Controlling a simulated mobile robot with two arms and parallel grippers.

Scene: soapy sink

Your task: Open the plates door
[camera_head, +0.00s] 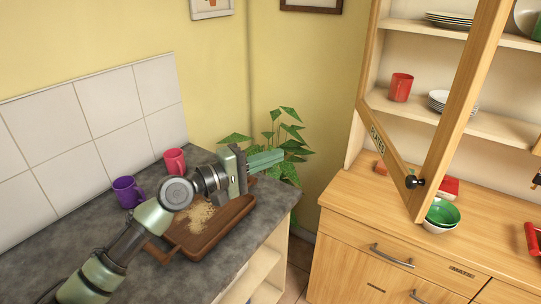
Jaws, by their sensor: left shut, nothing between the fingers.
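The plates door (467,97) is a wooden-framed door with a clear middle and a small plate-label on its lower rail. It stands swung out from the tall wooden cabinet, with a black knob (414,182) at its lower corner. Stacked plates (449,20) show on a shelf behind it. My left gripper (278,157) is shut and empty, over the counter's right end, left of the door and apart from it. My right gripper is not in view.
A cutting board (226,226) with crumbs, a purple mug (127,192) and a red mug (175,161) are on the grey counter (80,235). A plant (284,138) stands in the corner.

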